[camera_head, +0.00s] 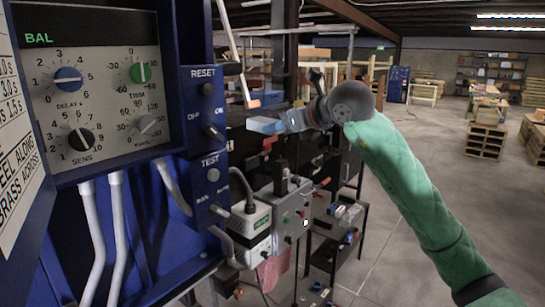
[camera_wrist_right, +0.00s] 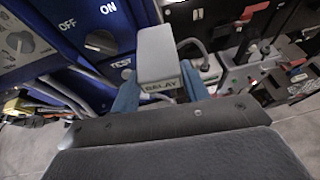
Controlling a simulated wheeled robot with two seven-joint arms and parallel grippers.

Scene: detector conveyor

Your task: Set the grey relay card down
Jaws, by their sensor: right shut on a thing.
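The grey relay card (camera_wrist_right: 155,52) shows in the right wrist view as a pale block with a strip reading "RELAY" on its near end. My right gripper (camera_wrist_right: 158,90) is shut on it, with a blue finger on each side. In the head view my right gripper (camera_head: 266,125) is in mid-air, to the right of the blue cabinet's switch column. The card is hard to tell from the light blue fingers there. My left gripper is not in view.
The blue cabinet (camera_head: 198,155) with its dial panel (camera_head: 98,85) fills the left. Grey boxes with switches and cables (camera_head: 290,212) sit below my right gripper. A dark shelf (camera_head: 335,248) holds small parts. Open floor (camera_head: 420,165) lies to the right, with pallets (camera_head: 487,140) farther back.

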